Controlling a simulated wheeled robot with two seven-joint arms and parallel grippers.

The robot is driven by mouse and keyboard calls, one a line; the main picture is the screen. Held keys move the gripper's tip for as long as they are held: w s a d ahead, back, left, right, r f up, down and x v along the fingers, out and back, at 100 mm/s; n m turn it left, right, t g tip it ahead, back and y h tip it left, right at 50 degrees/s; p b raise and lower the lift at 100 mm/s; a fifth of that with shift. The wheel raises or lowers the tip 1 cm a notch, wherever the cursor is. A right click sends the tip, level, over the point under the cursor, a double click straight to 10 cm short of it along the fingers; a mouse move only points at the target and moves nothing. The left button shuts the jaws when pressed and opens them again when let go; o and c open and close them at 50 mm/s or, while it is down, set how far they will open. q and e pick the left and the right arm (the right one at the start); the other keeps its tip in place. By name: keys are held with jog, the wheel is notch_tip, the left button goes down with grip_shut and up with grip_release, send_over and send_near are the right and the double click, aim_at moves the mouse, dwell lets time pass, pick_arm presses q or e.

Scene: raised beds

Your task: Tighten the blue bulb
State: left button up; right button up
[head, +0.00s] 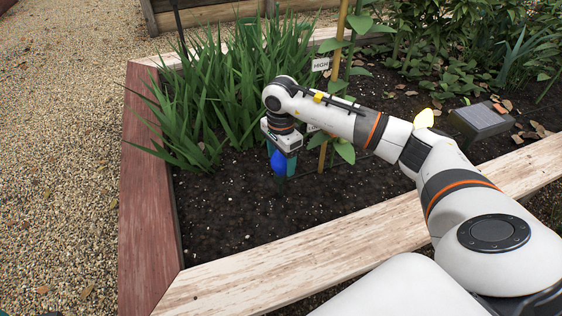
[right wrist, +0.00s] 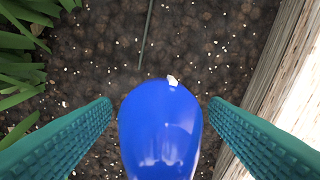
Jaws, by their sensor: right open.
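The blue bulb (head: 279,162) stands over the dark soil of the raised bed, right below my right gripper (head: 281,168). In the right wrist view the bulb (right wrist: 160,130) is a glossy blue dome between the two teal ribbed fingers (right wrist: 160,108). A gap shows between each fingertip and the bulb, so the fingers are open around it and apart from it. The bulb's lower part and what it sits on are mostly hidden.
Tall green leaves (head: 215,95) grow close on the left of the gripper. A wooden stake (head: 338,45) with a climbing plant and a HIGH sign (head: 320,64) stand behind. A grey box (head: 480,121) lies at right. The pale plank edge (head: 290,260) runs along the front.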

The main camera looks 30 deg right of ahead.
jog(key=shift+f, duration=0.15)
jog(key=c, duration=1)
jog(key=shift+o, duration=0.2)
